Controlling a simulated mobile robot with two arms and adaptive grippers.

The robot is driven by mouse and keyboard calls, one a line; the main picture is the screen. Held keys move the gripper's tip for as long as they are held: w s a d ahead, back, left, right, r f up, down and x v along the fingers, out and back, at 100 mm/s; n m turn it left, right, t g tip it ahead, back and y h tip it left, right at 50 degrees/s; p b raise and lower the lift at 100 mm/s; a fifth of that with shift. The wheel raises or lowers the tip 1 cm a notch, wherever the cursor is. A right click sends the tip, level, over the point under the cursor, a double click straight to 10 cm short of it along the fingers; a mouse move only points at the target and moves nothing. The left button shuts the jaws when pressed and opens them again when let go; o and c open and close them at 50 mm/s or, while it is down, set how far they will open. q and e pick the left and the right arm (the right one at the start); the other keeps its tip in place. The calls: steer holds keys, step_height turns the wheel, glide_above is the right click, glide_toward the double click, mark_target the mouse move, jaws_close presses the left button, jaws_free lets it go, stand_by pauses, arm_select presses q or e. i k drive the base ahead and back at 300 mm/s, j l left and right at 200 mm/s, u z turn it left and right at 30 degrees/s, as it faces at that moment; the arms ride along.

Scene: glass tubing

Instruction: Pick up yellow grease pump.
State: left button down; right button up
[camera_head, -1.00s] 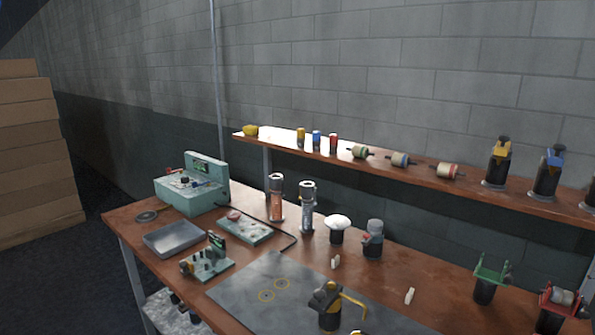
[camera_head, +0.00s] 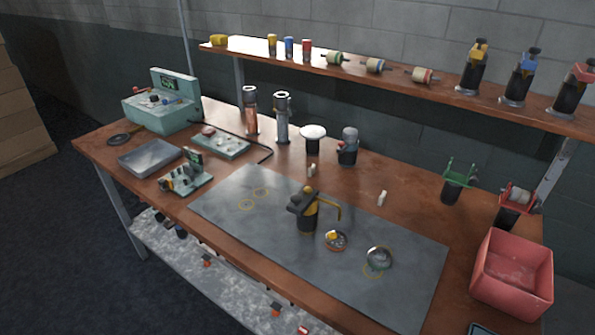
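Two things with yellow parts look like pumps, and I cannot tell for sure which is the grease pump. One, dark-bodied with a yellow head (camera_head: 472,68), stands upright on the upper shelf at the right. The other, a dark can with a yellow top and a bent yellow spout (camera_head: 306,211), stands on the grey mat (camera_head: 225,205) on the workbench. Neither of my grippers is in view.
Similar blue-headed (camera_head: 519,82) and red-headed (camera_head: 573,88) things stand on the shelf beside the yellow-headed one. A red bin (camera_head: 512,275) is at the bench's right end. Two small round parts (camera_head: 335,240) (camera_head: 379,258) lie on the mat. The mat's left part is clear.

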mark_target(315, 221)
steer(key=i+j+z, duration=0.1)
steer(key=j, duration=0.4)
steer(key=i+j+z, duration=0.1)
steer(key=j, duration=0.35)
steer(key=i+j, duration=0.15)
steer(key=j, duration=0.35)
steer(key=z, duration=0.05)
